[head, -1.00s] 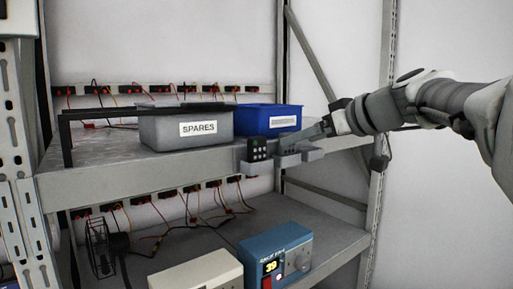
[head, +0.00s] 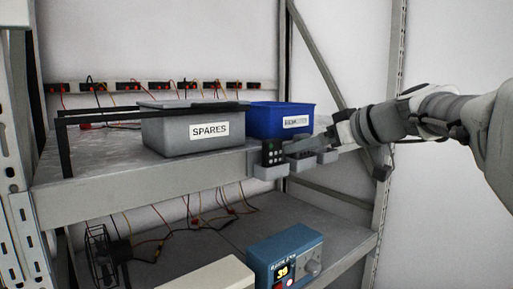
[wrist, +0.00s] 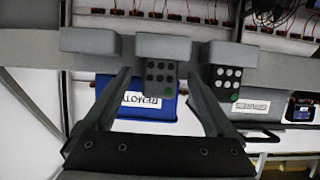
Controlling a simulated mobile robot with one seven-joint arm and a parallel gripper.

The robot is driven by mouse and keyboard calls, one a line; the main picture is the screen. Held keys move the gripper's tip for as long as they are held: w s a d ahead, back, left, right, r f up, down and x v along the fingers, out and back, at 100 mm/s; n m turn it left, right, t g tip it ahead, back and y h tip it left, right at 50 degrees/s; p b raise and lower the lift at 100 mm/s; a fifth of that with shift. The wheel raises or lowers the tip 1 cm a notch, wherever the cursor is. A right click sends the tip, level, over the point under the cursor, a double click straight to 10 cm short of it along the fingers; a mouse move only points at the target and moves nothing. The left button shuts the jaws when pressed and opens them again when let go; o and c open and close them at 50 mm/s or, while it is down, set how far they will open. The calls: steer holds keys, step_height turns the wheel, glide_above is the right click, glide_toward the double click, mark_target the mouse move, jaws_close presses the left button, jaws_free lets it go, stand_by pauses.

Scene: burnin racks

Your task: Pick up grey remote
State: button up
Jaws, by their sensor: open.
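The grey remote (wrist: 160,76), with dark buttons and one green button, stands in the middle of three grey holders (wrist: 163,46) on the shelf's front edge. In the wrist view it shows between the two fingers of my gripper (wrist: 158,78), which is open. I cannot tell whether a finger touches it. In the head view my gripper (head: 296,147) is at the middle holder and largely hides the remote. A black remote (wrist: 222,74) with pale buttons stands in the neighbouring holder, just outside one finger; it also shows in the head view (head: 271,153).
The third holder (head: 327,156) looks empty. Behind the holders on the shelf stand a grey SPARES bin (head: 170,137) and a blue bin (head: 280,112) with a label. A blue instrument (head: 285,252) with a lit display and a beige box stand on the lower shelf.

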steer(key=shift+w+a+f, duration=0.15)
steer(key=shift+w+a, duration=0.05)
steer(key=shift+w, duration=0.15)
jaws_close()
stand_by(0.4)
